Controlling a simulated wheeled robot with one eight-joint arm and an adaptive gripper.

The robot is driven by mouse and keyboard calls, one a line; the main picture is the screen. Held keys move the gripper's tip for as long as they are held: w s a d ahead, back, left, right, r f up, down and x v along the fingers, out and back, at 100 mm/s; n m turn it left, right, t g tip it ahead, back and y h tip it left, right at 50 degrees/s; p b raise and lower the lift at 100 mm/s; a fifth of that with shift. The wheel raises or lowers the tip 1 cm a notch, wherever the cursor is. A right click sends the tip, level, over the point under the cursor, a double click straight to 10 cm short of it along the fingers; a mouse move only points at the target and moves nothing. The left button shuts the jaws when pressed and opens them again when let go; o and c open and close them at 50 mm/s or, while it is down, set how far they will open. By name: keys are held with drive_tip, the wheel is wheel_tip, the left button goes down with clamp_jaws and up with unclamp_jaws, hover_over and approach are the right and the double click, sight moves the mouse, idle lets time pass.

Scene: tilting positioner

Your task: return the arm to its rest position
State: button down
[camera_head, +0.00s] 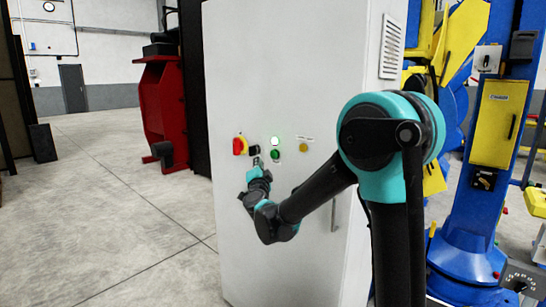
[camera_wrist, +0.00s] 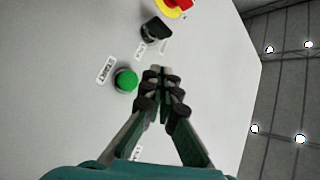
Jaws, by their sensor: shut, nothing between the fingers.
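My gripper (camera_wrist: 162,72) is shut and empty in the wrist view, its fingertips together in front of the white cabinet (camera_wrist: 60,60). A green button (camera_wrist: 126,80) is just left of the fingers. A black selector knob (camera_wrist: 157,30) and a red and yellow rotary switch (camera_wrist: 176,5) lie above the fingertips. In the head view my gripper (camera_head: 256,162) is at the cabinet (camera_head: 290,60), below the black knob and left of the green button (camera_head: 275,154). My arm is bent and stretched toward the panel. I cannot tell whether the fingertips touch the cabinet.
A vertical handle (camera_head: 334,215) is lower right. A blue and yellow machine (camera_head: 480,150) stands right, a red machine (camera_head: 164,110) left. The floor at left is clear.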

drive_tip(key=s+d+f+n+g+h, duration=0.1)
drive_tip(key=s+d+f+n+g, duration=0.4)
drive_tip(key=s+d+f, duration=1)
drive_tip(key=s+d+f+n+g+h, duration=0.1)
drive_tip(key=s+d+f+n+g, duration=0.4)
drive_tip(key=s+d+f+g, duration=0.6)
drive_tip(key=s+d+f, duration=0.3)
drive_tip(key=s+f, duration=0.2)
drive_tip(key=s, duration=0.5)
drive_tip(key=shift+d+f, duration=0.4)
